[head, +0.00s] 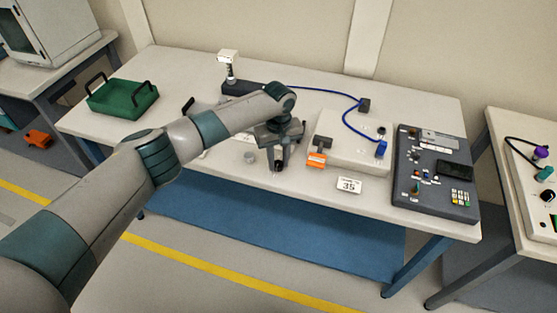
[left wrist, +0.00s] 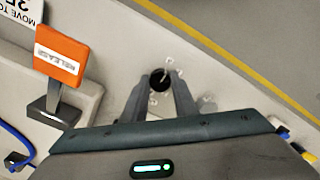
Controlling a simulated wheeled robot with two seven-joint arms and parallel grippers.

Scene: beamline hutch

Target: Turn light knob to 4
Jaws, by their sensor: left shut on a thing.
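The light knob (left wrist: 160,79) is a small black round knob with a pale pointer line, seen in the left wrist view. Faint marks stand around it on the pale surface, too small to read surely. My left gripper (left wrist: 158,88) has its two fingers on either side of the knob and is shut on it. In the head view my left gripper (head: 278,163) points down near the front edge of the white table (head: 220,170) and mostly hides the knob. My right gripper is in neither view.
An orange lever tagged RELEASE (left wrist: 62,54) stands close beside the gripper, left in the wrist view. A green tray (head: 122,105) sits at left. A blue cable (head: 350,120) crosses behind.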

